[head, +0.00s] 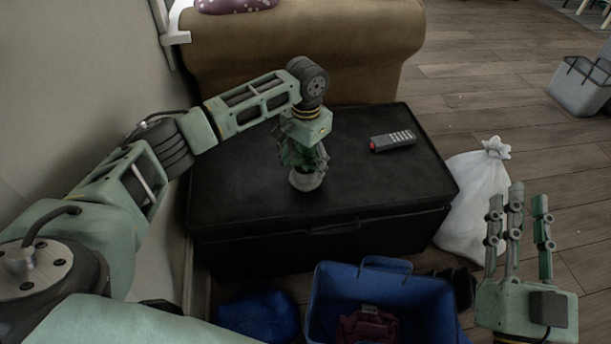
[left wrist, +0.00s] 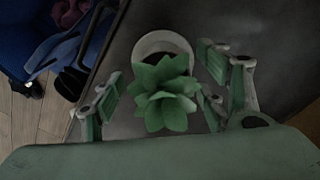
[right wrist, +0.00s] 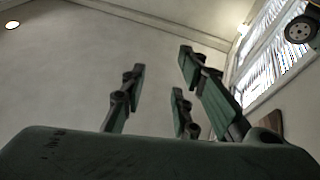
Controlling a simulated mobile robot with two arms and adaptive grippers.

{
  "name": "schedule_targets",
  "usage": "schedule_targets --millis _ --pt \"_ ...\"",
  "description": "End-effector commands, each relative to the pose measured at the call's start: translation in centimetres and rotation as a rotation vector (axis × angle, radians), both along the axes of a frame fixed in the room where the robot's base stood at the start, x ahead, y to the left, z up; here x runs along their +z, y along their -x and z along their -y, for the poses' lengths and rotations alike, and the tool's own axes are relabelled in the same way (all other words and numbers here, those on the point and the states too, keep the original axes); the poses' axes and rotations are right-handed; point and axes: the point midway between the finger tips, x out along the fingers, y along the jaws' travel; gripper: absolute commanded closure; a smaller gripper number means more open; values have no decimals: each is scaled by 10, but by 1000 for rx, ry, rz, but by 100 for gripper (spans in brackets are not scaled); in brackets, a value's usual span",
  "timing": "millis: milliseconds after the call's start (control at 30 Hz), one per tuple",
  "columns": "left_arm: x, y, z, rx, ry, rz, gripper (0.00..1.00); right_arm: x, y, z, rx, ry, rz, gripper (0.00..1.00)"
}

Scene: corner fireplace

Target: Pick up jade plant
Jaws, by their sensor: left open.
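The jade plant (left wrist: 165,92) has thick green leaves and stands in a pale round pot (head: 306,179) on top of a black chest (head: 245,190). My left gripper (head: 304,156) points down over the plant and hides most of its leaves in the head view. In the left wrist view the plant is between my open left fingers (left wrist: 165,95), with the pot's rim behind it; whether any finger touches it, I cannot tell. My right gripper (head: 518,215) is at the lower right with its fingers pointing up, spread and empty.
A tan sofa (head: 290,60) stands behind. The chest's front left is bare.

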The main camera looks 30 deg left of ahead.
Motion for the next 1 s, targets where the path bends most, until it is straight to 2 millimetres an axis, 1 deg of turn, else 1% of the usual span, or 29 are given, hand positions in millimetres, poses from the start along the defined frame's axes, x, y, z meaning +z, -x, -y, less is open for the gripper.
schedule_targets --millis 33,167,300,433,600,800,1000 --pt "-6 -1 0 0 0 0 33 7 4 -1 3 -14 52 72" --pt "-16 -2 1 0 0 -1 33 32 17 0 12 -53 190 72" --pt "-28 -2 1 0 0 0 33 55 35 1 19 -95 333 72" --pt "-35 -2 0 0 -1 -1 33 70 49 3 23 -122 426 72" --pt "-38 -2 0 0 -1 0 33 77 57 5 26 -136 472 72" --pt "-38 -2 0 0 -1 0 33 77 57 5 26 -137 473 72" --pt "-38 -2 0 0 -1 0 50 77 57 5 26 -136 472 72"
